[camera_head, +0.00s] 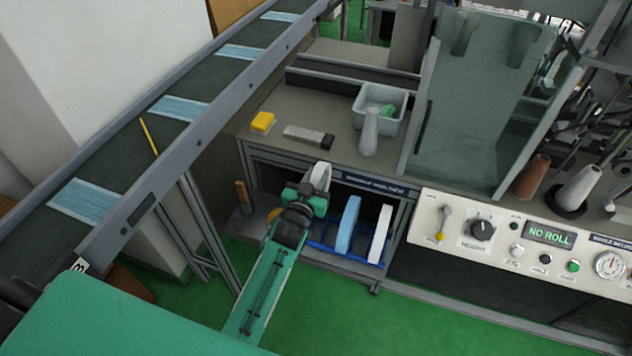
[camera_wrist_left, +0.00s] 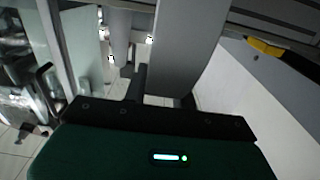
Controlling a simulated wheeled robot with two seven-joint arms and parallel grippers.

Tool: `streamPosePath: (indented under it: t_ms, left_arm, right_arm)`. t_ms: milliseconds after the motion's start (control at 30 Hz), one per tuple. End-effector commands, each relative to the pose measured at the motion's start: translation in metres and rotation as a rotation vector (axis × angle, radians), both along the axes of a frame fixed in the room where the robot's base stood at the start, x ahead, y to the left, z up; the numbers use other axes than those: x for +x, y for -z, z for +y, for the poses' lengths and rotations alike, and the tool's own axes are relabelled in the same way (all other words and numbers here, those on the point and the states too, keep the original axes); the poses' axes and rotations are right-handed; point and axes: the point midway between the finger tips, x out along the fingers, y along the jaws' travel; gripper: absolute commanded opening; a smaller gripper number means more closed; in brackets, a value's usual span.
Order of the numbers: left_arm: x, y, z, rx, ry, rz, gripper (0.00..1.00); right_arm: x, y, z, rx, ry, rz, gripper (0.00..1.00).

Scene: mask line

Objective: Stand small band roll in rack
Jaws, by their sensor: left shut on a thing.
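My left gripper (camera_head: 314,190) reaches up from below to the front of the shelf bay under the bench. It is shut on a white roll (camera_head: 321,176), seen nearly edge-on and upright, which I take to be the small band roll; the gripper hides its lower part. The blue wire rack (camera_head: 345,254) stands low in the bay, to the right of and below the gripper. A light blue roll (camera_head: 347,227) and a white roll (camera_head: 380,233) stand upright in it, apart from each other. My arm covers the rack's left end. The left wrist view does not clearly show the roll.
The bench edge (camera_head: 375,181) overhangs the bay. A wooden-handled tool (camera_head: 243,196) stands at the bay's left. A grey bin (camera_head: 380,106), a yellow block (camera_head: 262,121) and a scanner-like bar (camera_head: 308,136) are on the bench. The conveyor (camera_head: 170,108) runs along the left.

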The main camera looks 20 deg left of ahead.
Motion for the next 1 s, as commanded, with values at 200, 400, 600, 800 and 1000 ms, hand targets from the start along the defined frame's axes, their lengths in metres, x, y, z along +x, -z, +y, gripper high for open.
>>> streamPosePath:
  t_ms: [200, 400, 600, 800, 1000]
  left_arm:
    - [0.002, 0.013, 0.0, -0.003, 0.0, 0.0, 0.03]
    - [0.002, 0.03, 0.0, -0.003, 0.0, 0.001, 0.03]
    - [0.002, 0.046, 0.0, -0.003, 0.0, 0.001, 0.03]
    - [0.001, 0.06, 0.0, -0.002, 0.0, 0.001, 0.03]
    - [0.001, 0.072, 0.0, -0.002, 0.0, 0.001, 0.03]
  right_arm:
    - [0.0, 0.012, -0.001, 0.0, -0.002, 0.0, 0.69]
    - [-0.002, 0.027, 0.005, 0.006, -0.004, 0.001, 0.69]
    - [0.0, 0.04, 0.014, 0.014, -0.001, 0.005, 0.69]
    - [0.015, 0.049, 0.017, 0.016, -0.001, -0.01, 0.69]
    - [0.032, 0.053, 0.013, 0.01, 0.003, -0.019, 0.69]
